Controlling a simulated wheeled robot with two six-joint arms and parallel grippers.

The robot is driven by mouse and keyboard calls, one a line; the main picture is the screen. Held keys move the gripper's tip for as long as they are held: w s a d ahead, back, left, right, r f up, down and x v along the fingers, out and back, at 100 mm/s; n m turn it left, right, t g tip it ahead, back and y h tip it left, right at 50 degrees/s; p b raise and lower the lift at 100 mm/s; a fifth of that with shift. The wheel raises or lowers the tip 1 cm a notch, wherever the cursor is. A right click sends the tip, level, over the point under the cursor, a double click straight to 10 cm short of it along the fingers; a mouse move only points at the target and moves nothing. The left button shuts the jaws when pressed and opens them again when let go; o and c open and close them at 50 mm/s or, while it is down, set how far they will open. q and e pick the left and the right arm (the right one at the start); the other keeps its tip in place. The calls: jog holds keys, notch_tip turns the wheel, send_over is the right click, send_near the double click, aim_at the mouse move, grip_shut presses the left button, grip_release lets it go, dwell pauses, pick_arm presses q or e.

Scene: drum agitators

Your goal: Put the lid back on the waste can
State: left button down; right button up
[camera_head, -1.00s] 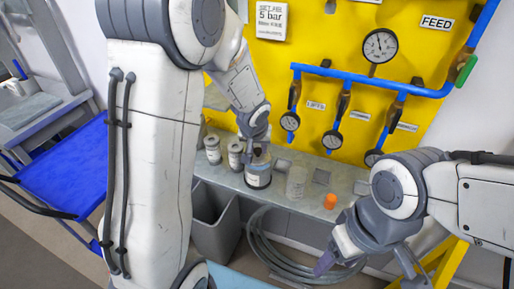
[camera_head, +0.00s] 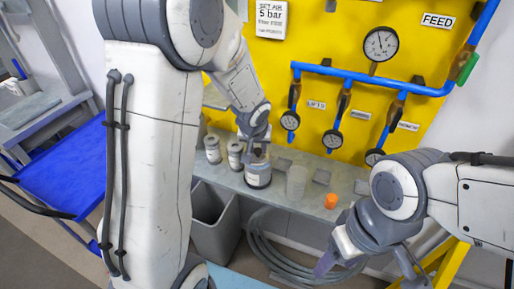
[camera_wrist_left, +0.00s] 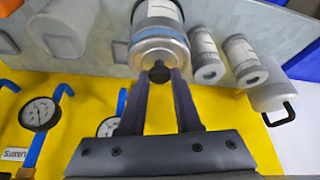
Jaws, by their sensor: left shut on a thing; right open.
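The waste can (camera_head: 258,176) is a pale labelled can with a dark band, upright on the grey shelf. It also shows in the left wrist view (camera_wrist_left: 158,18). The lid (camera_wrist_left: 158,48) is a silvery disc with a black knob. It lies against the can's top, with no clear gap; whether it is fully seated I cannot tell. My left gripper (camera_head: 257,150) is above the can, its two fingers (camera_wrist_left: 160,84) shut on the lid's knob. My right gripper (camera_head: 366,266) is open and empty, low in front of the shelf at the right.
Two smaller cans (camera_head: 213,150) (camera_head: 235,155) stand left of the waste can. A translucent cup (camera_head: 297,181) and an orange cap (camera_head: 331,201) are to its right. A grey bin (camera_head: 215,228) and coiled hose (camera_head: 262,250) are below. The yellow gauge panel (camera_head: 330,30) rises behind.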

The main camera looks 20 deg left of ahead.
dwell(0.6)
pick_arm(q)
jog(key=shift+c, duration=0.2)
grip_release()
dwell(0.5)
jog(key=shift+r+p, duration=2.9)
jog(key=shift+r, duration=0.65)
jog(key=shift+f, duration=0.1)
grip_shut()
